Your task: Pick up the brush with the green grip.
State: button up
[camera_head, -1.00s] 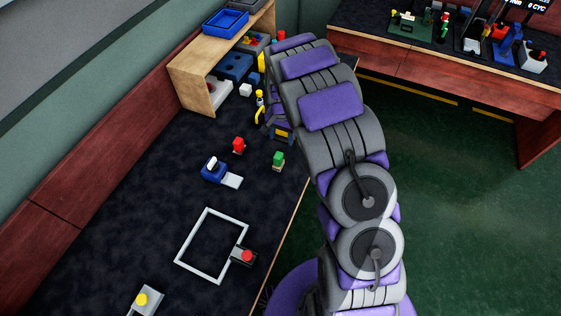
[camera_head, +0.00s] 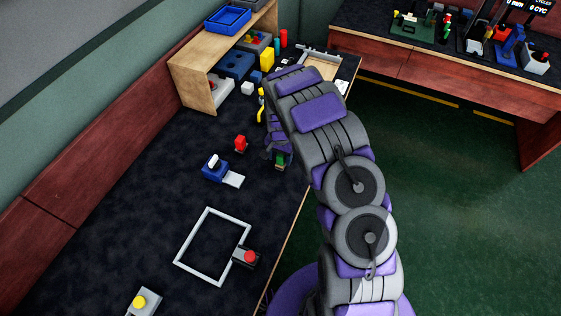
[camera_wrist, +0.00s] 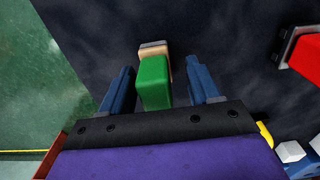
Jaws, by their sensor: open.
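The brush with the green grip (camera_wrist: 154,84) stands on the dark table between the two fingers of my gripper (camera_wrist: 163,88) in the wrist view. Its pale base shows beyond the green grip. The fingers are apart, one on each side, with a visible gap on both sides of the grip. In the head view the brush (camera_head: 281,161) is partly hidden by my gripper (camera_head: 278,153), near the table's right edge.
A red-gripped piece (camera_head: 240,143) stands to the left, also in the wrist view (camera_wrist: 307,56). A blue device (camera_head: 214,167) and a grey square frame (camera_head: 183,262) lie nearer. A wooden shelf (camera_head: 194,88) stands behind. The table's right edge is close to my arm.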

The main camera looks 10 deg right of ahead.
jog(key=shift+d, duration=0.4)
jog(key=c, duration=0.6)
jog(key=shift+a, duration=0.35)
jog(key=c, duration=0.5)
jog(key=shift+d+r, duration=0.15)
jog(key=shift+d+r, duration=0.1)
jog(key=shift+r, duration=0.45)
jog(key=shift+s+r+p, duration=0.15)
jog(key=shift+r+p, duration=0.2)
jog(key=shift+r, duration=0.3)
jog(key=shift+s+r+p, duration=0.15)
jog(key=shift+r+p, duration=0.2)
jog(key=shift+r, duration=0.25)
jog(key=s+d, duration=0.1)
jog(key=s, duration=0.4)
jog(key=s+d+p, duration=0.1)
jog(key=s, duration=0.4)
jog(key=s+d+r+p, duration=0.1)
jog(key=s, duration=0.4)
jog(key=shift+d+r, duration=0.1)
jog(key=shift+d, duration=0.1)
